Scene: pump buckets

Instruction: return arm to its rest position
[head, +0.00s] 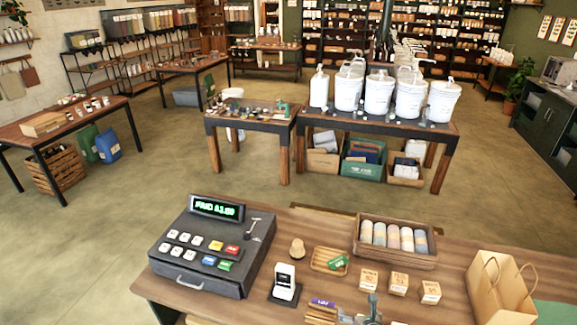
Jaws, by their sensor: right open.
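My right gripper (360,313) shows only in part at the bottom edge of the head view, low over the near counter (455,262). Its grey fingertips are apart, and I see nothing held between them. The rest of that arm is outside the picture. My left gripper is not in view. White pump buckets (378,95) stand upright in a row on the far table (440,131), well away from my gripper.
Close to the gripper are a small purple-topped item (322,303), a white card device (285,282) and small label boxes (398,283). A cash register (212,248) stands left, a paper bag (500,290) right, and a wooden crate of rolls (395,240) behind. Open floor lies beyond.

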